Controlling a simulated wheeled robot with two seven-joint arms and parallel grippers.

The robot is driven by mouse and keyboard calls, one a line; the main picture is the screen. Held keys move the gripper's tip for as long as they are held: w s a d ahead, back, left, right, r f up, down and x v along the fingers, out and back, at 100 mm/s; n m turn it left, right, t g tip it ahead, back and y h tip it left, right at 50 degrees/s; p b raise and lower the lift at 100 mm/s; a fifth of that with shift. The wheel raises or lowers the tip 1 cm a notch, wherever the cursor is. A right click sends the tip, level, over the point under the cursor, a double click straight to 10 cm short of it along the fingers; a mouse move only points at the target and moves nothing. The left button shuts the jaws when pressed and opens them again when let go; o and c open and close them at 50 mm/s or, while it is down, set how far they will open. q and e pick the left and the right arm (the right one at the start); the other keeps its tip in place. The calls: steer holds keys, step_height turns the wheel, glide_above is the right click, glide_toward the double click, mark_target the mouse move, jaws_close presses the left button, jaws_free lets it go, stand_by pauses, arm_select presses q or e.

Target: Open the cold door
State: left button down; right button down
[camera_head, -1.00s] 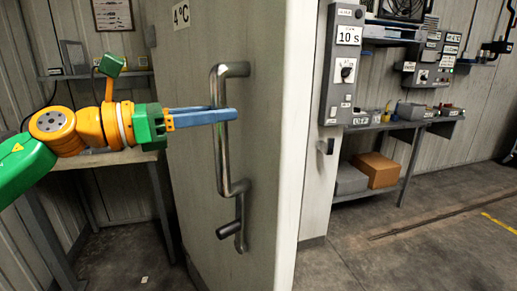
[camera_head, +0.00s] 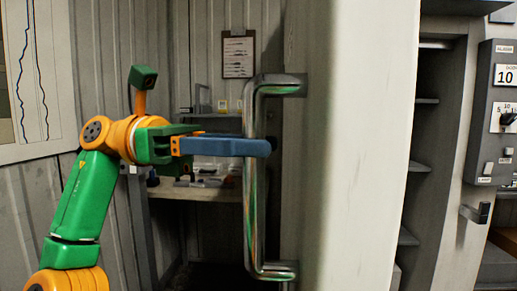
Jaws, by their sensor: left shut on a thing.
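The cold door (camera_head: 365,150) stands swung open, and I see its thick pale edge nearly head-on. Its front face is at a steep slant to the left of that edge. The metal bar handle (camera_head: 250,215) stands upright on that face. My left gripper (camera_head: 262,147) reaches in from the left, its blue fingers shut around the upper part of the bar. The far finger is mostly hidden. My right gripper is out of view.
Right of the door edge, a dark opening with shelves (camera_head: 420,168) shows. Beyond it is a grey control box (camera_head: 497,110) and a latch (camera_head: 478,213). A bench (camera_head: 200,193) and a clipboard (camera_head: 238,56) on the wall stand behind the handle.

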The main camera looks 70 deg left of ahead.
arm_select(q)
steer(key=shift+s+r, duration=0.1)
steer(key=shift+r, duration=0.1)
steer(key=c, duration=0.6)
jaws_free()
steer(key=shift+f, duration=0.1)
steer(key=p+v, duration=0.2)
steer(key=v, duration=0.5)
